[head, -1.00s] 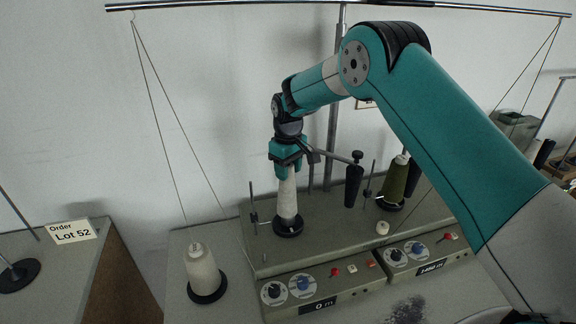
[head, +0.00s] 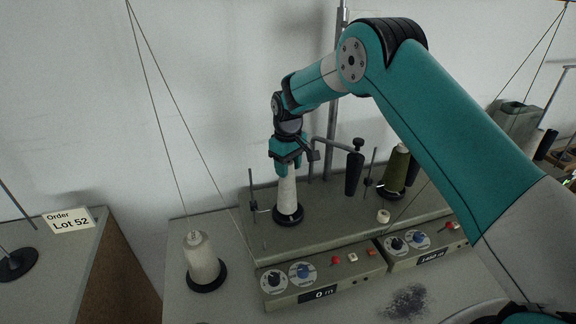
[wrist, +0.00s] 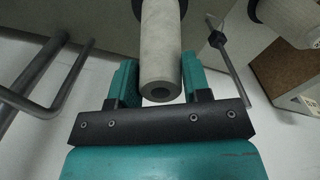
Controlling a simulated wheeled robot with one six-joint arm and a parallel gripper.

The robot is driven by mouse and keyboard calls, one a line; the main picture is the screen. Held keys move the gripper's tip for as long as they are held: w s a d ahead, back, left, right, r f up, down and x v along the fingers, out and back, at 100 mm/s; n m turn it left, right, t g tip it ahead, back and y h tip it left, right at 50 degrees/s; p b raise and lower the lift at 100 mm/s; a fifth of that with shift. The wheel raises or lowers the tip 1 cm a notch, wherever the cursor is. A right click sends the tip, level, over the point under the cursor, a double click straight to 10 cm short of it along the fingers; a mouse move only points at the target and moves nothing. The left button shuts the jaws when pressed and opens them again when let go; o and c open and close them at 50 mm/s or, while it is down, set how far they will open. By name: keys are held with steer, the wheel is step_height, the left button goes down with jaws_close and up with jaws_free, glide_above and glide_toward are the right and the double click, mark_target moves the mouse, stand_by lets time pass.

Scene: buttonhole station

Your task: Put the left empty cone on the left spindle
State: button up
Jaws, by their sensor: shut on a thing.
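A slim pale grey cone (head: 287,193) stands upright over a round black disc (head: 288,217) on the left part of the grey station (head: 340,218). My gripper (head: 287,158) points down and is shut around the cone's upper part. In the wrist view my gripper (wrist: 158,85) has a jaw on each side of the same cone (wrist: 160,40), with its hollow end facing the camera. The cone's foot appears to be at the disc. The spindle inside is hidden, so I cannot tell how it sits on it.
A wound white cone (head: 201,258) stands at the left. An olive cone (head: 396,170) stands on the right part, with a small white spool (head: 383,216) nearby. A black tensioner (head: 354,172) and thin rods are close to my gripper. A control box (head: 322,278) is in front.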

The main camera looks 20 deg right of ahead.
steer(key=o, duration=1.2)
steer(key=shift+r, duration=0.1)
step_height(320, 180, up, 17)
steer(key=b, duration=0.4)
steer(key=shift+r, duration=0.1)
